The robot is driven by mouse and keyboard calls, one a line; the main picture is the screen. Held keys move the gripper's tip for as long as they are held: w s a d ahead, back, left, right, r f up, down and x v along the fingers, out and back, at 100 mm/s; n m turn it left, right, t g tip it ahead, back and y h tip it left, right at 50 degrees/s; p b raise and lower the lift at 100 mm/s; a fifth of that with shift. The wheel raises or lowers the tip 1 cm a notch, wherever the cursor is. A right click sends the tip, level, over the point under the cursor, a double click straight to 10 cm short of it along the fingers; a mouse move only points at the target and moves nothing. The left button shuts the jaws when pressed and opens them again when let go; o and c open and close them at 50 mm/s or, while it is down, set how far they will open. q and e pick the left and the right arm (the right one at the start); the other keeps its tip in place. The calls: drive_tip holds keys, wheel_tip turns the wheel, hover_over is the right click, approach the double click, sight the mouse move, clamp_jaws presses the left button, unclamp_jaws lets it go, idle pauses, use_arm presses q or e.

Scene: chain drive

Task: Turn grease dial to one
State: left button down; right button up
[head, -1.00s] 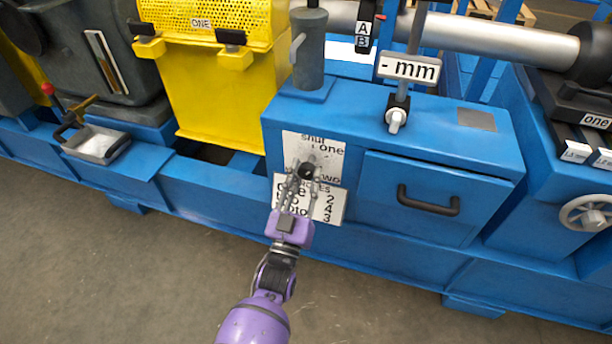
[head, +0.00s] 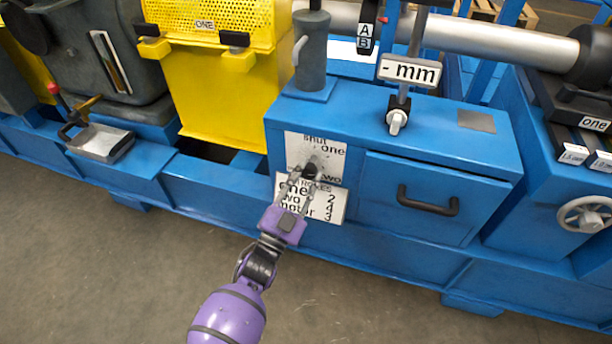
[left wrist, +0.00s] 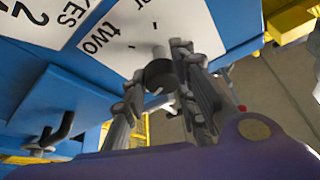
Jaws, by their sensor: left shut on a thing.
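The grease dial is a small dark round knob (head: 310,171) on a white label plate (head: 330,150) on the blue cabinet front. The plate reads "shut", "one" and "two". In the left wrist view the knob (left wrist: 160,75) shows a small pale mark on its face, and "two" is printed beside it. Which word the mark points at is not clear. My left gripper (head: 301,183) is shut on the knob, one finger on each side. Its fingers also show in the left wrist view (left wrist: 163,88). My right gripper is not in view.
A drawer with a black handle (head: 428,201) is to the right. A grey cylinder (head: 312,52) stands on the cabinet top. The floor in front is clear.

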use_arm(q)
drive_tip(key=shift+s+d, duration=0.1)
drive_tip(key=shift+d, duration=0.25)
drive_tip(key=c, duration=1.5)
unclamp_jaws()
drive_tip(key=shift+s+a+f, duration=0.2)
drive_tip(key=shift+s+a, duration=0.15)
drive_tip(key=shift+s, duration=0.05)
drive_tip(key=v, duration=1)
drive_tip(key=shift+s+a+f, duration=0.1)
drive_tip(key=shift+s+f, duration=0.05)
drive_tip(key=shift+s, duration=0.25)
